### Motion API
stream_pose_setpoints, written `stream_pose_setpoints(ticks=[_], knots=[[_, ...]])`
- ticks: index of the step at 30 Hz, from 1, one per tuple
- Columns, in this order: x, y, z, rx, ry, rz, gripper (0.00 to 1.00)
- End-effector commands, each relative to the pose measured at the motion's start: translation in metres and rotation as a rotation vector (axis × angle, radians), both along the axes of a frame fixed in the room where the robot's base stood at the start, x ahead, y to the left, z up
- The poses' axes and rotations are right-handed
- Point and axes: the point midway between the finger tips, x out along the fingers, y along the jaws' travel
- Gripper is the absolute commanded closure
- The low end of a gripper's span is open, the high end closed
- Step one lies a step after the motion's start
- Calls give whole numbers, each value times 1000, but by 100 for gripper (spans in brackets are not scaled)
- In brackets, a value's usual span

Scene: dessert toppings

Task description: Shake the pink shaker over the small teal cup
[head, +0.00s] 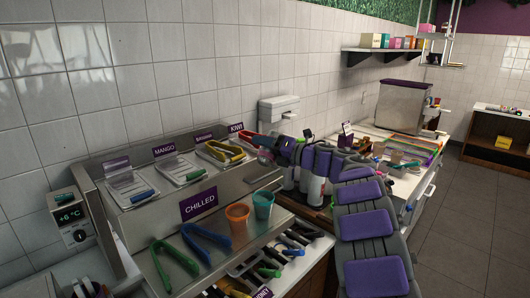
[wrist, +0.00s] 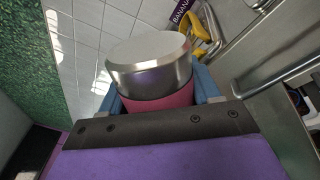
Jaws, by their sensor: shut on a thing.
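My gripper (wrist: 160,92) is shut on the pink shaker (wrist: 160,99), with a blue finger on each side of it. The shaker has a pink body and a silver metal end. In the head view, my gripper (head: 268,150) is above and behind the small teal cup (head: 263,206), near the back of the chilled counter. The shaker is small and partly hidden there, so its tilt is hard to tell. The teal cup stands upright on the steel ledge, right of an orange cup (head: 237,218), apart from my gripper. The teal cup does not show in the wrist view.
Lidded bins labelled mango, banana and kiwi line the counter, with yellow tongs (head: 226,151) on one. Green tongs (head: 174,268) and blue tongs (head: 208,242) lie on the ledge left of the cups. White bottles (head: 312,186) stand right of the counter, close to my arm.

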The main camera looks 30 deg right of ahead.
Motion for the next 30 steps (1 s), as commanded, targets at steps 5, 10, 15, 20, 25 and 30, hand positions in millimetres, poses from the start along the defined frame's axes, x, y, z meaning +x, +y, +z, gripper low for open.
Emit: stream_pose_setpoints(ticks=[5,10,15,20,25,30], knots=[[-1,1,-4,-33,-24,1,72],[-2,3,-7,-64,-45,-1,72],[-3,4,-9,-94,-66,-1,72],[-6,8,-15,-175,-120,-1,72],[-9,12,-23,-288,-197,-3,72],[-12,16,-28,-396,-275,-3,72]])
